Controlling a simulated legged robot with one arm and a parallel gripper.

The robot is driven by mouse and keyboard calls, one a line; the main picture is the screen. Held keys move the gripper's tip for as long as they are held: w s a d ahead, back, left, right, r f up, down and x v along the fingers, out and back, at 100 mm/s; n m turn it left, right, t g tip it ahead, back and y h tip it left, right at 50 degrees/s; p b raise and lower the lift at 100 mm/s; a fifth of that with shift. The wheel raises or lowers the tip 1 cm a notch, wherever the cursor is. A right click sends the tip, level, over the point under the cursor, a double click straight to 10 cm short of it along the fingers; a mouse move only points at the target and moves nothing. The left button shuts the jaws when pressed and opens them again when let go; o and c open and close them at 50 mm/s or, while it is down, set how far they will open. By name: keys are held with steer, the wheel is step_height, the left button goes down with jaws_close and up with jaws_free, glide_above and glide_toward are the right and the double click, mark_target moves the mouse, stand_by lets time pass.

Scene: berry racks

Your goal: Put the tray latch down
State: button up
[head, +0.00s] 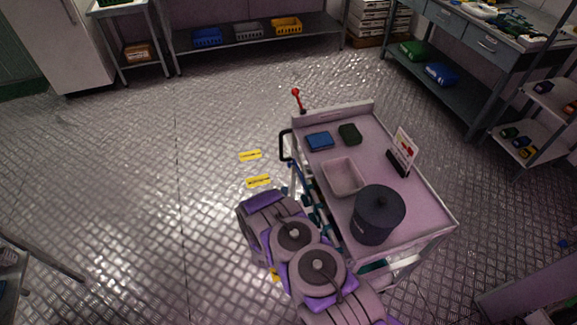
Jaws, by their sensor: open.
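The tray latch appears to be the small red-knobbed lever (297,99) at the far left corner of the pale cart (415,205). It stands roughly upright, leaning slightly, with a red knob on top and a dark lower stem. My gripper (262,215) is at the far end of my purple and grey arm, left of the cart and nearer to me than the lever. It is open and apart from the lever. I see it from above and behind, so its fingertips are hard to make out. Nothing shows in it.
On the cart are a dark lidded pot (378,214), a pale tray (343,177), a blue box (319,141), a dark green box (350,134) and a sign (402,152). A black handle (285,146) juts from its left side. A workbench (470,45) stands right.

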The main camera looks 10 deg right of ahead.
mark_target(289, 165)
steer(key=b+x, duration=0.4)
steer(key=x, duration=1.3)
steer(key=shift+r+b, duration=0.15)
steer(key=shift+b, duration=0.2)
jaws_close()
